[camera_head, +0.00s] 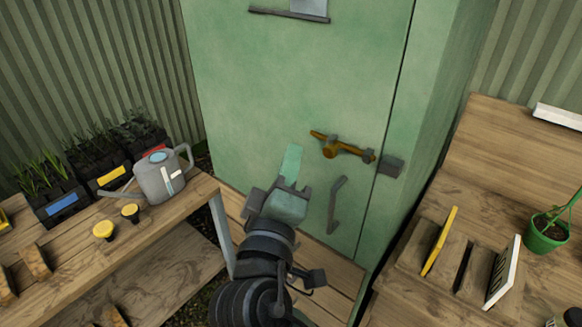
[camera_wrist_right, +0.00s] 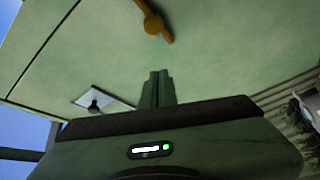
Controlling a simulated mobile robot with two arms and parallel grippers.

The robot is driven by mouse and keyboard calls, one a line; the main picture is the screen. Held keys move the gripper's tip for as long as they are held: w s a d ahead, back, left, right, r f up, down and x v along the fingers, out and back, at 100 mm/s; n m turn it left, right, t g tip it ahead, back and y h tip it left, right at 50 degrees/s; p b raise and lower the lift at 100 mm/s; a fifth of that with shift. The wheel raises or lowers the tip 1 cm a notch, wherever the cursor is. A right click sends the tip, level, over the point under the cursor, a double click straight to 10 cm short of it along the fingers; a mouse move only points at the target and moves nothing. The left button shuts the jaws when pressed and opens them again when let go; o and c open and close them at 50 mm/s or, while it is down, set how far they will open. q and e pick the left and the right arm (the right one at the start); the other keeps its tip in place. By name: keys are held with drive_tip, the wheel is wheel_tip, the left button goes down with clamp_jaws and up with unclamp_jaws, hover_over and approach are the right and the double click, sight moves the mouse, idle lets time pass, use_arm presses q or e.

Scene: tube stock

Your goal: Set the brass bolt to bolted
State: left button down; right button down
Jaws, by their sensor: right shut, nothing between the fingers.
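The brass bolt (camera_head: 343,149) is mounted on the green cabinet door (camera_head: 300,75), above the grey door handle (camera_head: 337,204). Its bar slopes down to the right through grey brackets, and its right end is close to a grey keeper block (camera_head: 391,166) by the door edge. I cannot tell whether the tip enters the block. My right gripper (camera_head: 292,162) is shut and empty, left of the bolt and apart from it. In the right wrist view the shut fingers (camera_wrist_right: 157,88) point towards the door, with part of the brass bolt (camera_wrist_right: 153,22) beyond them. My left gripper is out of view.
A left bench holds a grey watering can (camera_head: 160,177), yellow-topped items (camera_head: 104,231) and seedling trays (camera_head: 62,203). A right bench holds a rack with a yellow panel (camera_head: 440,241) and a white panel (camera_head: 502,271), and a green pot (camera_head: 546,235). The door front around the bolt is clear.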

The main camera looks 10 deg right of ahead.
sight(337, 149)
drive_tip(key=x, duration=0.6)
drive_tip(key=shift+s+d+f+b, duration=0.2)
drive_tip(key=shift+s+d+f, duration=0.25)
drive_tip(key=shift+s+d, duration=0.25)
drive_tip(key=shift+s+d+f+b, duration=0.2)
drive_tip(key=shift+s+d+f, duration=0.3)
drive_tip(key=shift+s, duration=0.3)
